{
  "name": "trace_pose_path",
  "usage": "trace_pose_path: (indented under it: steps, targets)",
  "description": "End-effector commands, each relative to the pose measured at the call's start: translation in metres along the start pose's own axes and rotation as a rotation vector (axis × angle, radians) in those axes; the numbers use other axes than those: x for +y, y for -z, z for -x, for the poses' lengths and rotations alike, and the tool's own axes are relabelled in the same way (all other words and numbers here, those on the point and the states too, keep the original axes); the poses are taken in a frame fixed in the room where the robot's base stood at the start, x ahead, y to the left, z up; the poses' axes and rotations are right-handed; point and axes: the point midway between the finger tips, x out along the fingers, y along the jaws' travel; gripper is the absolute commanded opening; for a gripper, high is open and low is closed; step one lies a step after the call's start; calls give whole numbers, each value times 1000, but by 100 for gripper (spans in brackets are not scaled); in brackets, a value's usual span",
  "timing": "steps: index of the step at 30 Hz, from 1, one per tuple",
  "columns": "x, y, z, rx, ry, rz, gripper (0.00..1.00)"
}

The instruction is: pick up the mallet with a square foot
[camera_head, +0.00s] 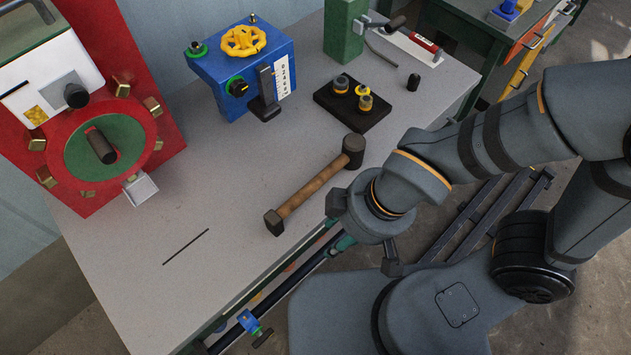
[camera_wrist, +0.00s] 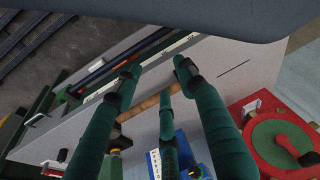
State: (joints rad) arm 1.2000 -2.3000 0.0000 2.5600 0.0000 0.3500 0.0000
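The mallet (camera_head: 315,187) lies on the grey workbench, with a wooden handle, a dark square foot (camera_head: 273,222) at its near left end and a dark round head (camera_head: 353,146) at its far end. In the wrist view the handle (camera_wrist: 147,104) crosses behind my green fingers, which partly hide both ends. My gripper (camera_wrist: 158,78) is open, with three fingers spread over the bench. It appears above the mallet and apart from it, with nothing held. In the head view my arm hides most of the gripper.
The workbench (camera_head: 130,275) has free room at its near left, around a dark slot (camera_head: 186,247). A red machine (camera_head: 145,90) stands left, and a blue box (camera_head: 235,65) with a yellow wheel stands behind. A black block (camera_head: 330,97) with knobs lies beyond the mallet.

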Motion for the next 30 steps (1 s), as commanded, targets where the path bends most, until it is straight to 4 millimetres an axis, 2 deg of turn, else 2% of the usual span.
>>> trace_pose_path:
  steps: [3, 11, 20, 23, 25, 29, 30]
  targets:
    - [0, 0, 0, 0, 0, 0, 41]
    - [0, 0, 0, 0, 0, 0, 56]
    - [2, -1, -1, 1, -3, -11, 56]
    - [24, -1, -1, 8, -27, -98, 56]
    - [52, -4, -1, 9, -57, -202, 56]
    - [124, -28, -4, -10, -131, -484, 56]
    - [148, -36, -4, -11, -154, -580, 56]
